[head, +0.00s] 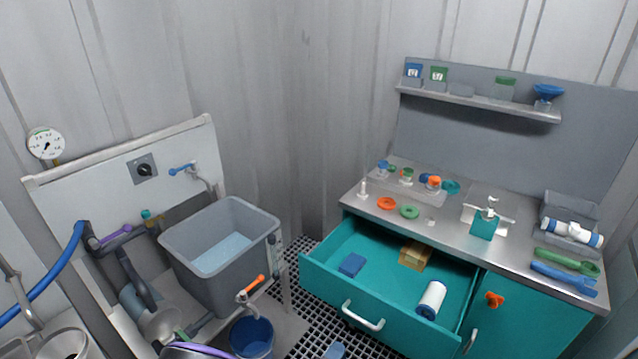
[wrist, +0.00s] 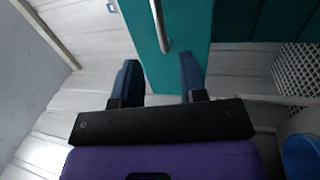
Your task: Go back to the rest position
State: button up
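My gripper (wrist: 160,72) shows in the wrist view, with a purple body, a black crossbar and two dark fingers. The fingers are wide apart and nothing is between them. Beyond them is a teal panel (wrist: 195,25) with a metal bar handle (wrist: 159,22). I cannot make out my gripper in the head view, so its place relative to the bench is hard to tell.
A teal drawer (head: 385,268) stands open under the steel workbench (head: 455,225), holding a blue block (head: 352,265), a yellowish box (head: 414,255) and a white cylinder (head: 431,299). A grey basin (head: 187,272) stands at left, above a blue bucket (head: 251,337).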

jog(key=w+d+r+m+g+y, duration=0.1)
jog(key=w+d+r+m+g, duration=0.15)
jog(key=r+g, duration=0.65)
jog(key=w+d+r+m+g+y, duration=0.15)
jog(key=d+r+m, duration=0.25)
jog(key=r, duration=1.1)
jog(key=w+d+r+m+g+y, duration=0.1)
jog(key=w+d+r+m+g, duration=0.15)
jog(key=r+g, duration=0.7)
jog(key=s+d+r+t+y, duration=0.1)
jog(key=s+d+r+y, duration=0.15)
jog(key=r, duration=0.35)
jog(key=s+d+r+m+t+y, duration=0.1)
jog(key=s+d+r+t+y, duration=0.1)
jog(key=d+r, duration=0.3)
jog(key=s+d+r+t+y, duration=0.1)
jog(key=s+d+r+y, duration=0.15)
jog(key=r, duration=0.45)
jog(key=s+d+r+t+y, duration=0.1)
jog(key=s+d+r+t, duration=0.1)
jog(key=s, duration=0.4)
jog(key=s+d+r+t+y, duration=0.1)
jog(key=s+d+r+t, duration=0.2)
jog(key=s+r, duration=0.3)
jog(key=shift+s+t, duration=0.4)
jog(key=shift+s, duration=0.15)
